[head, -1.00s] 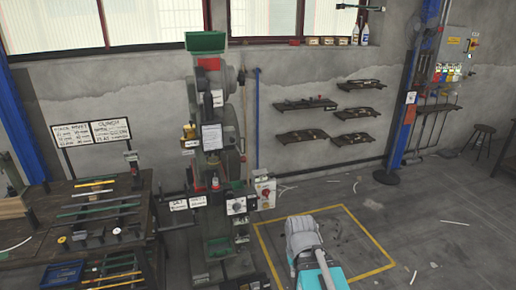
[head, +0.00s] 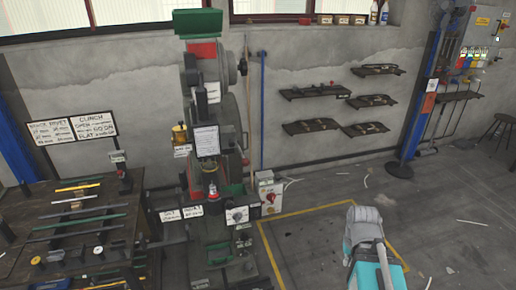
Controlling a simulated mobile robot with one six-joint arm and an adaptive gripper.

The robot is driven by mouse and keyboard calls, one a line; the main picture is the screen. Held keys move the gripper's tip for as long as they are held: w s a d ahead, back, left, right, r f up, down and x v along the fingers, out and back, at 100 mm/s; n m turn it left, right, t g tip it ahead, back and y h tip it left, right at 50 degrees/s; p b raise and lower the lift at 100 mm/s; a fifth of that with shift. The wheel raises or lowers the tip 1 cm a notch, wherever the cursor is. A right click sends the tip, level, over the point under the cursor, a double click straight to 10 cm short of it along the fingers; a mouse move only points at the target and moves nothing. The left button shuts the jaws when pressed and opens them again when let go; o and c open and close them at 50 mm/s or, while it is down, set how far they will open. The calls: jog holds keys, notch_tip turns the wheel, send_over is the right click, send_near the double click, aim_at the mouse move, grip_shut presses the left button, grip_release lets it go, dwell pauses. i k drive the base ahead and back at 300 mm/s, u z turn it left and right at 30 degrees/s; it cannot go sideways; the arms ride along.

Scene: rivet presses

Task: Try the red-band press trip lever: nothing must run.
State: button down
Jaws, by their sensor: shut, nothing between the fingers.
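The red-band press (head: 207,140) stands against the back wall, left of the middle in the head view. I cannot pick out the trip lever for certain among the small parts. No part of the press shows clear motion. My grey and teal arm shows at the bottom right, apart from the press. My gripper's fingers are not in view.
A workbench (head: 62,250) with bars and tools stands left of the press. A white box with a red button (head: 269,195) is right of it. Wall shelves (head: 316,91) and a blue post (head: 417,110) stand further right. The yellow-lined floor (head: 305,240) is mostly open.

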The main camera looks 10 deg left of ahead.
aim_at(245, 162)
jog(key=u, duration=0.25)
jog(key=i, duration=0.85)
jog(key=u, duration=0.65)
